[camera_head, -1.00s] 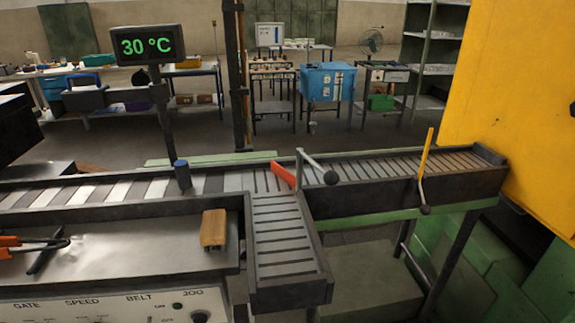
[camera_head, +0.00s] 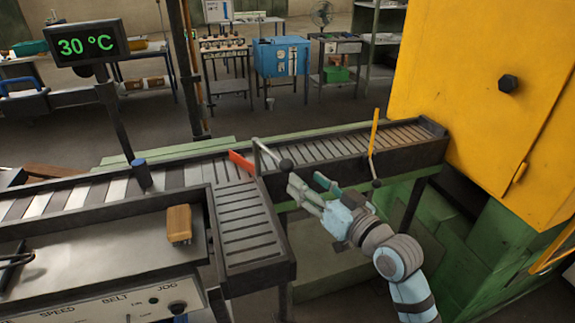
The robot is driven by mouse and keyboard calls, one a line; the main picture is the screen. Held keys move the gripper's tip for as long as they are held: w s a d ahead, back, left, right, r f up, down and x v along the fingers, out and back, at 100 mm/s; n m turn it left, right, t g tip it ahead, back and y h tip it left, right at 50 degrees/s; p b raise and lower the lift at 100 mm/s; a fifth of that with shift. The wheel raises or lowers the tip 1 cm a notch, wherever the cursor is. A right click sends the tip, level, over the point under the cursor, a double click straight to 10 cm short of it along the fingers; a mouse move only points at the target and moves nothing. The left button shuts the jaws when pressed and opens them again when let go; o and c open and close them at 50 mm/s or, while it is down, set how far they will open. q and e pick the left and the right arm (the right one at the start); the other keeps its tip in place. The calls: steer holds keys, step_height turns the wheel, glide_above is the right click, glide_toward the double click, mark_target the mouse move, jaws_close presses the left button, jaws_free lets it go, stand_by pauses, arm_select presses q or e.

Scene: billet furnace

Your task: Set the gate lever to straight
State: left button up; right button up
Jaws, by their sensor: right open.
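The gate lever (camera_head: 271,153) is a pale rod on a thin post beside the conveyor junction. Its black ball knob (camera_head: 287,165) points right and toward me. The orange-red gate flap (camera_head: 241,161) stands at an angle at the junction, just left of the post. My right gripper (camera_head: 308,182) is open and empty. In the picture its fingertips sit just below and right of the knob, with one fingertip close to it; I cannot tell whether they touch. My left gripper is not in view.
The roller conveyor (camera_head: 400,140) runs right, and a branch (camera_head: 247,222) comes toward me. A yellow bar (camera_head: 374,130) with a second dark-knobbed lever stands to the right. A yellow cabinet (camera_head: 465,60) borders the right.

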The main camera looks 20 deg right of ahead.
mark_target(291, 169)
steer(key=x, duration=0.9)
steer(key=shift+f, duration=0.1)
jaws_close()
